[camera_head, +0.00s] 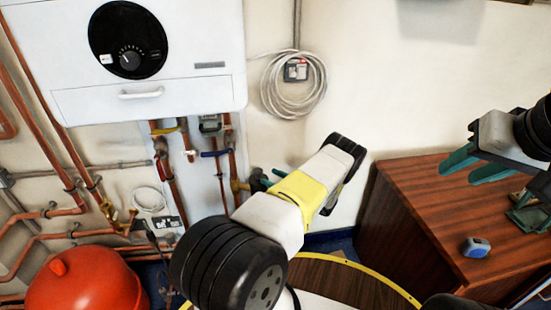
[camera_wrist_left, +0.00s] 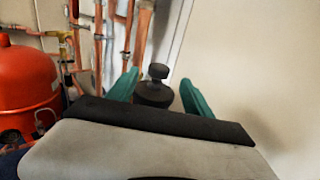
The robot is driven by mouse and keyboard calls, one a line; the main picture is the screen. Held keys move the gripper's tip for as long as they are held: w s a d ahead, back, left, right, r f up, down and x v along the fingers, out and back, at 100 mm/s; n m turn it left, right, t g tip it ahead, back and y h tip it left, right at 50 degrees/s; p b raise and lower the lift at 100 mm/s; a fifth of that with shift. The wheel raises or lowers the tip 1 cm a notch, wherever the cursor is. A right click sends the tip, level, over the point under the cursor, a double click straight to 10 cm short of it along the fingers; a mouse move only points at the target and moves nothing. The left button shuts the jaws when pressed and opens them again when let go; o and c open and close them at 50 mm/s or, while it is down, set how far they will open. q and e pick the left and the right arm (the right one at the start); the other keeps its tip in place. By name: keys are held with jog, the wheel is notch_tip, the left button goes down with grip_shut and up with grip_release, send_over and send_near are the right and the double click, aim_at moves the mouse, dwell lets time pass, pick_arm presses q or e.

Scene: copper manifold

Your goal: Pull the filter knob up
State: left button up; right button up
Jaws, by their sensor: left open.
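The filter knob (camera_wrist_left: 157,72) is a small black knob on top of a wider black cylindrical filter body (camera_wrist_left: 153,95), seen in the left wrist view. My left gripper (camera_wrist_left: 160,80) is open, with one green finger on each side of the knob and body in that picture. I cannot tell whether the fingers touch them. My right gripper (camera_head: 474,168) is open and empty above the wooden cabinet.
A white boiler (camera_head: 150,60) hangs above copper pipes with valves. A red tank (camera_head: 85,282) stands at the lower left. A coiled cable (camera_head: 293,105) hangs on the wall. The wooden cabinet (camera_head: 420,190) at the right holds a tape measure (camera_head: 476,247).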

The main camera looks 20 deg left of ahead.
aim_at(262, 173)
pick_arm(q)
jog(key=x, duration=0.7)
jog(key=shift+a, duration=0.2)
grip_shut()
